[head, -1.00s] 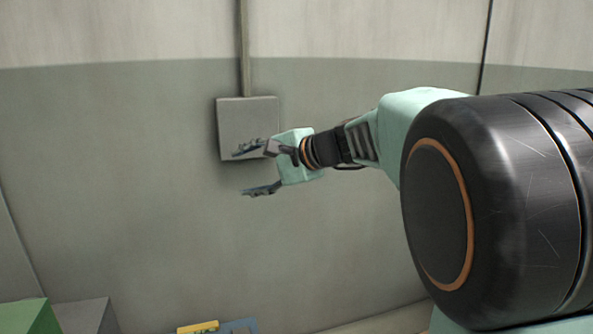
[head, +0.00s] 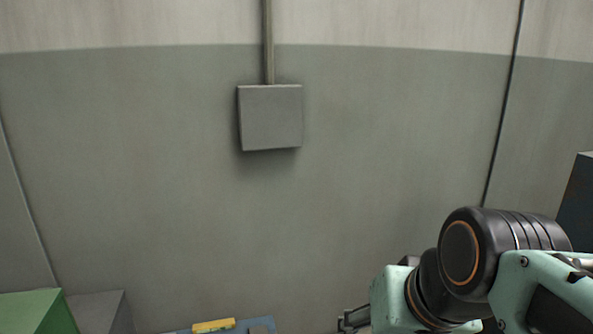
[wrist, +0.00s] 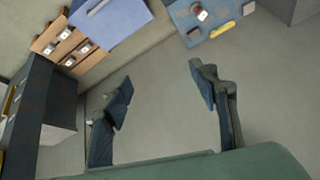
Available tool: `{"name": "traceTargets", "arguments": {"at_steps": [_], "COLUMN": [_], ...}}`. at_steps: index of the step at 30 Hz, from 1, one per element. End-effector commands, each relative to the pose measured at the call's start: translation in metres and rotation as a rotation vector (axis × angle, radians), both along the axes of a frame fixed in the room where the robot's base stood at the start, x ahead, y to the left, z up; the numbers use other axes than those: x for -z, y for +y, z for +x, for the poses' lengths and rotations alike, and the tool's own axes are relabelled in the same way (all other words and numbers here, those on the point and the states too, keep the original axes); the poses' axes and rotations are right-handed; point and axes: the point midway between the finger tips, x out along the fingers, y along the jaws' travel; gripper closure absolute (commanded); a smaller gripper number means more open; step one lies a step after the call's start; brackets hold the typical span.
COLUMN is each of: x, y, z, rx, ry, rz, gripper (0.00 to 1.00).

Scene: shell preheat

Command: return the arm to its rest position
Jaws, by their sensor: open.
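My gripper (wrist: 165,103) is open in the wrist view, its two dark fingers wide apart. Only bare grey floor shows between them, and nothing is held. In the head view my arm is bent low at the lower right, with black joints and mint-green links. Part of my gripper shows at the bottom edge there; its fingertips are mostly cut off.
A grey box (head: 271,118) hangs on the wall under a pipe. A green block (head: 38,311) stands lower left. A blue mat (wrist: 188,18) carries a yellow piece (wrist: 223,30). A wooden rack (wrist: 64,42) holds several white-topped items beside a dark cabinet (wrist: 32,105).

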Motion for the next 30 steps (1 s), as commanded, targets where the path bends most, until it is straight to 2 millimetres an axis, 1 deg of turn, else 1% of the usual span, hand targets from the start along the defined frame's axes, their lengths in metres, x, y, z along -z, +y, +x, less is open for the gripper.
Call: {"name": "traceTargets", "arguments": {"at_steps": [1, 2, 3, 4, 11, 30], "x": [0.019, 0.029, 0.03, 0.013, -0.032, -0.18], "y": [-0.011, -0.018, -0.025, -0.022, -0.021, -0.02], "z": [-0.013, -0.02, -0.026, -0.023, -0.022, -0.021], "rx": [-0.004, -0.009, -0.016, -0.019, -0.019, -0.019], "ry": [0.013, 0.023, 0.032, 0.027, 0.029, 0.028], "rz": [-0.074, -0.12, -0.162, -0.15, -0.142, -0.138], "gripper": [0.45, 0.45, 0.45, 0.45, 0.45, 0.45]}}
